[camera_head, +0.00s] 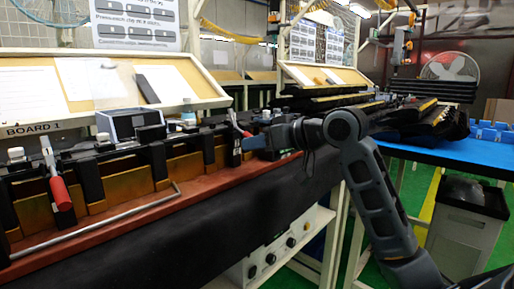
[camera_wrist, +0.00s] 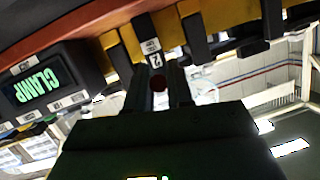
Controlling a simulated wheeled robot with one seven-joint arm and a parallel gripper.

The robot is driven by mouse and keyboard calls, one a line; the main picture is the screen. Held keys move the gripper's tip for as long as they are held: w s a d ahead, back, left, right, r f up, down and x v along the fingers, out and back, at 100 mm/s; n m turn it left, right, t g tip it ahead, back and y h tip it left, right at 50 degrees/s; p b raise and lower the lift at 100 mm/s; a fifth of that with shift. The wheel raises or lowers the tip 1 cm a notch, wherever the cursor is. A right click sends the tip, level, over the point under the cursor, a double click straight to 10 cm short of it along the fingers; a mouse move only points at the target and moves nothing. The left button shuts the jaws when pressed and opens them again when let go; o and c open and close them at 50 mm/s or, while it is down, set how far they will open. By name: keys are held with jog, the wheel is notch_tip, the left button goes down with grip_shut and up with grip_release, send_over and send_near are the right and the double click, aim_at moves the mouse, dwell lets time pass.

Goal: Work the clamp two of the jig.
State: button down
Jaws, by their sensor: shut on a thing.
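The jig (camera_head: 120,215) is a long red-brown and black bench fixture with yellow-brown panels, on the left of the head view. Clamp two (camera_head: 235,122) stands toward its right end, with a pale upright lever. My gripper (camera_head: 252,143) reaches it from the right. In the wrist view a label reading 2 (camera_wrist: 155,60) sits just beyond my gripper (camera_wrist: 160,86). A dark red round end of the clamp handle (camera_wrist: 159,83) shows between the fingers, which are shut on it. The rest of the handle is hidden. Another clamp with a red handle (camera_head: 60,193) is at the far left.
A box with a green CLAMP display (camera_wrist: 34,88) is at the left in the wrist view. A bent metal rod (camera_head: 110,220) runs along the jig's front. BOARD 1 (camera_head: 35,130) and paper sheets stand behind. A blue table (camera_head: 430,150) and grey bin (camera_head: 465,225) are at right.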

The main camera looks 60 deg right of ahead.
jog(key=c, duration=1.1)
grip_release()
jog(key=shift+s, duration=0.1)
jog(key=p+v, duration=0.1)
jog(key=v, duration=0.6)
jog(key=shift+s+r, duration=0.1)
jog(key=shift+s, duration=0.2)
jog(key=shift+s, duration=0.1)
